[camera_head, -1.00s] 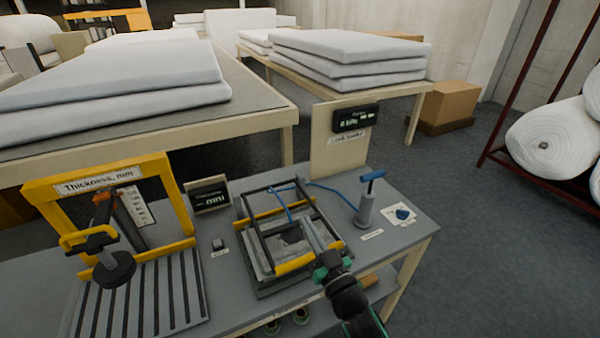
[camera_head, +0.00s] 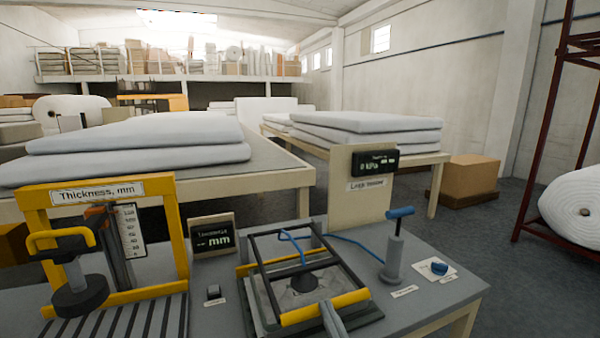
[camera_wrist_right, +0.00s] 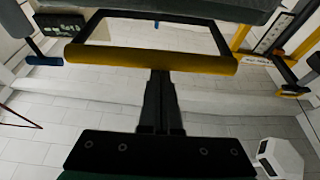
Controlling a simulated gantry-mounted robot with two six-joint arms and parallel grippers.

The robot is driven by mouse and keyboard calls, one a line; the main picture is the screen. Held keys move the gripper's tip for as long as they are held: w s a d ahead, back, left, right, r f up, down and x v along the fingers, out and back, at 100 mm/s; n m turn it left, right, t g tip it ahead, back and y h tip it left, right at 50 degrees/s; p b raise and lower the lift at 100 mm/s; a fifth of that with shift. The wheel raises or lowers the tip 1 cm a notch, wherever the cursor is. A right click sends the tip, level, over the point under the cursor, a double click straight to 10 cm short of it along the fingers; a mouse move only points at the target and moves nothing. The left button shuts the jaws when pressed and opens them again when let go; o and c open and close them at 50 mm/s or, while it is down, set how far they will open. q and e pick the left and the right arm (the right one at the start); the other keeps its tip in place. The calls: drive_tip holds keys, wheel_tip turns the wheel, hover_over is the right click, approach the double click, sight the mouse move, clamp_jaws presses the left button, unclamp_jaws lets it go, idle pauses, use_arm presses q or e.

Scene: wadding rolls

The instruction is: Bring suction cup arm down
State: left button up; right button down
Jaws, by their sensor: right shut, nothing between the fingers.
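The suction cup arm is a dark hinged frame (camera_head: 264,277) with a yellow front bar (camera_head: 325,307), at the middle of the bench in the head view. A black suction cup (camera_head: 305,283) with a blue hose sits inside it, over a grey pad; I cannot tell whether it touches the pad. My right gripper (camera_head: 332,318) shows only as grey fingers at the bottom edge, at the yellow bar. In the right wrist view the shut, empty fingers (camera_wrist_right: 160,88) reach to the yellow bar (camera_wrist_right: 150,58); contact is unclear. My left gripper is not in view.
A thickness gauge (camera_head: 172,220) with a yellow frame stands to the left. A blue-handled pump (camera_head: 395,250) and a blue knob (camera_head: 439,268) are to the right. A board with a kPa display (camera_head: 376,161) stands behind. Tables with white wadding lie beyond.

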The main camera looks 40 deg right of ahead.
drive_tip(key=shift+w+d+f+g, duration=0.15)
drive_tip(key=shift+f+g, duration=0.15)
drive_tip(key=shift+f, duration=0.7)
drive_tip(key=shift+r, duration=0.1)
drive_tip(key=r+p, duration=0.1)
drive_tip(key=r, duration=0.1)
drive_tip(key=r+p, duration=0.2)
drive_tip(key=s+r+p, duration=0.1)
drive_tip(key=r, duration=0.1)
drive_tip(key=shift+a+r+p, duration=0.1)
drive_tip(key=shift+a+p, duration=0.2)
drive_tip(key=shift+p, duration=0.1)
drive_tip(key=s+a+f+b, duration=0.2)
drive_tip(key=s+f+b, duration=0.2)
drive_tip(key=s, duration=0.4)
drive_tip(key=shift+s+a+f, duration=0.15)
drive_tip(key=shift+a+f, duration=0.25)
drive_tip(key=shift+f, duration=0.45)
